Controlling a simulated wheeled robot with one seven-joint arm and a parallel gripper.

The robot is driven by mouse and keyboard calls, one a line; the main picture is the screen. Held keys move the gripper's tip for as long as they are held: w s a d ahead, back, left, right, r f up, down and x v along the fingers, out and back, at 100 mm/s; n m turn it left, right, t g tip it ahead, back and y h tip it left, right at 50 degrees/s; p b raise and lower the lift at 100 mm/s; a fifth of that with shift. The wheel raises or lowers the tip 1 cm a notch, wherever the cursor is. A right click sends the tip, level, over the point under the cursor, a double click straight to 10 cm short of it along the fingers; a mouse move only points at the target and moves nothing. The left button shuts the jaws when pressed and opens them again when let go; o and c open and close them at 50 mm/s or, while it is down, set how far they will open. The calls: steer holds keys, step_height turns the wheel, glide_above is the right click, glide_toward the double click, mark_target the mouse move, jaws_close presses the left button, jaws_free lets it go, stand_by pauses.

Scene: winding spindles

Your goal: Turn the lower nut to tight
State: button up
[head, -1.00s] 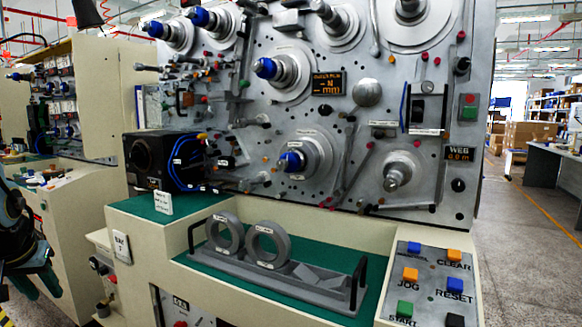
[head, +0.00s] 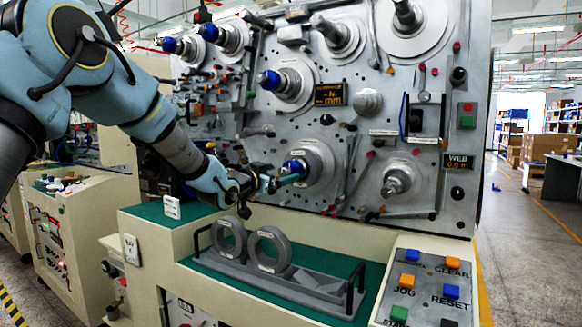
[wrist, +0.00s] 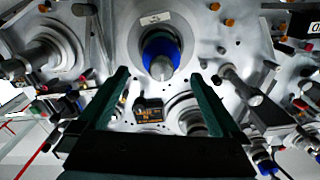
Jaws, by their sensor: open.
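The lower nut (head: 297,165) is blue and sits on the lower spindle, in front of a round pale flange (head: 318,160). In the wrist view the blue nut (wrist: 160,46) shows around a metal shaft end, ahead of the fingertips and roughly centred between them. My gripper (head: 284,181) reaches in from the left, with its fingertips close to the nut in the head view. In the wrist view my gripper (wrist: 159,76) has its two dark green fingers wide apart with nothing between them. The fingers partly cover the nut in the head view.
The upper spindle with a blue nut (head: 270,80) is above. A display (head: 330,94) and levers (head: 352,165) are close by on the panel. Below is a green-topped bench with a grey stand holding two rings (head: 268,250). A button panel (head: 425,285) is at right.

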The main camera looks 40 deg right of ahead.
mark_target(290, 168)
steer(key=p+x, duration=0.2)
steer(key=x, duration=0.4)
steer(key=shift+w+d, duration=0.15)
steer(key=shift+d, duration=0.1)
steer(key=c, duration=1.3)
